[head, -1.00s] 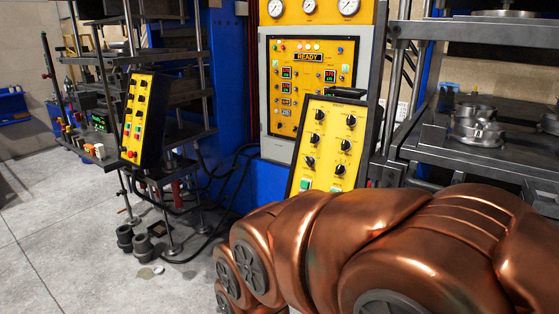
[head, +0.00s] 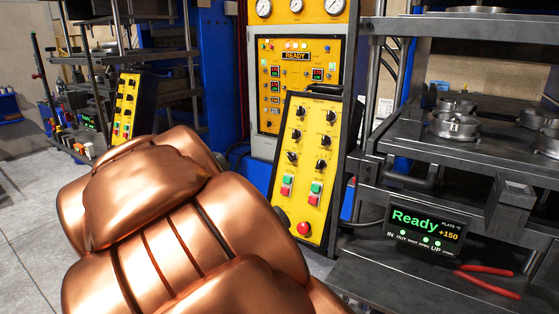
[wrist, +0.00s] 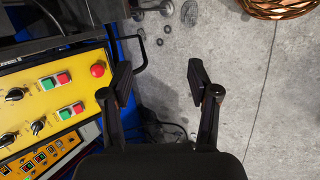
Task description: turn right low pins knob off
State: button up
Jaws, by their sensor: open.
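The near yellow control panel (head: 305,165) stands at the centre in the head view, with rows of black knobs, green and red buttons and a red emergency button. A lower right black knob (head: 320,166) sits just above the green button of its column. I cannot read the labels, so I cannot tell which knob is the low pins one. In the wrist view the panel (wrist: 75,68) fills the left side, with several black knobs, one of them low on it (wrist: 38,127). My gripper (wrist: 160,82) is open and empty, right of the panel over the floor. It is hidden in the head view.
A press (head: 460,155) stands at the right with metal moulds on its shelf and a "Ready" display (head: 425,230). Red-handled pliers (head: 487,282) lie below it. Another yellow panel (head: 126,105) stands at the left. Grey floor (wrist: 240,60) is open beside my gripper.

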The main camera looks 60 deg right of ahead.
jog(key=w+d+r+g+h, duration=0.1)
jog(key=w+d+r+h, duration=0.15)
jog(key=d, duration=0.35)
jog(key=w+d+r+g+h, duration=0.1)
jog(key=d+r, duration=0.2)
jog(key=d, duration=0.2)
jog(key=n+h+b, duration=0.1)
jog(key=n+h, duration=0.7)
send_near(288, 157)
jog(key=d, duration=0.2)
jog(key=x, duration=0.2)
jog(key=p+x, duration=0.1)
jog(key=x, duration=0.2)
jog(key=shift+s+d+p, duration=0.2)
jog(key=shift+s+p, duration=0.1)
jog(key=shift+s, duration=0.1)
jog(key=shift+x, duration=0.8)
grip_shut()
jog(key=shift+f, duration=0.1)
